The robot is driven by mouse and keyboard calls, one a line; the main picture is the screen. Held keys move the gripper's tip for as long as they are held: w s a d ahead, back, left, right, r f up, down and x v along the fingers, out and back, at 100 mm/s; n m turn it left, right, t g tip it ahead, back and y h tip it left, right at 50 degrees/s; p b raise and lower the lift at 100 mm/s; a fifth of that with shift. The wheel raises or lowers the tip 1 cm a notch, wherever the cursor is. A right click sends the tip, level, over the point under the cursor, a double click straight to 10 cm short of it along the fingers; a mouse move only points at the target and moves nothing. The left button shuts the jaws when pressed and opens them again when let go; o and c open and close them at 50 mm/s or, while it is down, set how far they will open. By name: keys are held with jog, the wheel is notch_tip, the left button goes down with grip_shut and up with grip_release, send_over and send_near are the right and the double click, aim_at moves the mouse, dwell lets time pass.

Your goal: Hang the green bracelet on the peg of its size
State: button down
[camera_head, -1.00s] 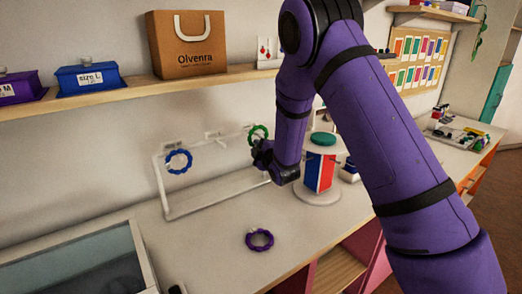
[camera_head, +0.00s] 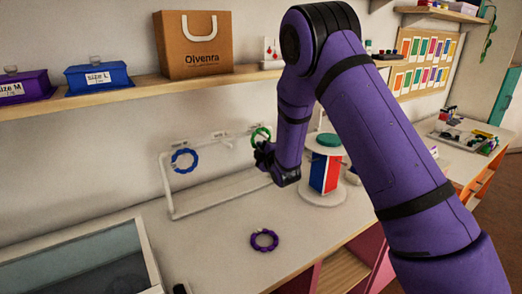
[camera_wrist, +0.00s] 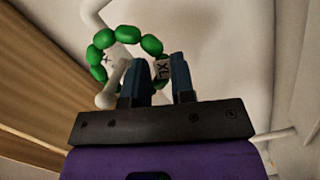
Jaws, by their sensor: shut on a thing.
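The green bracelet (camera_head: 260,136) is a ring of round beads at the right end of the white rack (camera_head: 172,204). My gripper (camera_wrist: 160,78) is shut on its tag (camera_wrist: 163,70), which reads XL. In the wrist view the bracelet (camera_wrist: 103,40) stands up beyond the fingers. A pale round-ended peg (camera_wrist: 105,100) shows at the loop's lower left and appears to reach into it; whether it passes through is unclear. A blue bracelet (camera_head: 184,161) hangs at the rack's left. A purple bracelet (camera_head: 264,241) lies on the table. My arm hides the rack's right end.
A round display stand with a red, white and blue body (camera_head: 325,172) is close right of my gripper. A shelf (camera_head: 150,90) above holds a paper bag (camera_head: 195,50) and a blue size L box (camera_head: 98,77). The table is clear around the purple bracelet.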

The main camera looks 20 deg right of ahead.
jog(key=c, duration=0.9)
grip_release()
jog(key=s+d, duration=0.2)
jog(key=s, duration=0.9)
jog(key=s+d+r+m+g+h, duration=0.1)
jog(key=s+d+r+m+g, duration=0.2)
jog(key=s+r+m, duration=0.35)
jog(key=s+d+r+m+g+h, duration=0.1)
jog(key=s+d+r+m+g, duration=0.2)
jog(key=r, duration=0.7)
jog(key=s+r+m+g, duration=0.2)
jog(key=s, duration=0.7)
jog(key=s+r+m+g, duration=0.2)
jog(key=s, duration=0.8)
jog(key=s+r+m+g+h, duration=0.1)
jog(key=s+r+m+g, duration=0.1)
jog(key=s, duration=0.8)
jog(key=shift+d, duration=0.3)
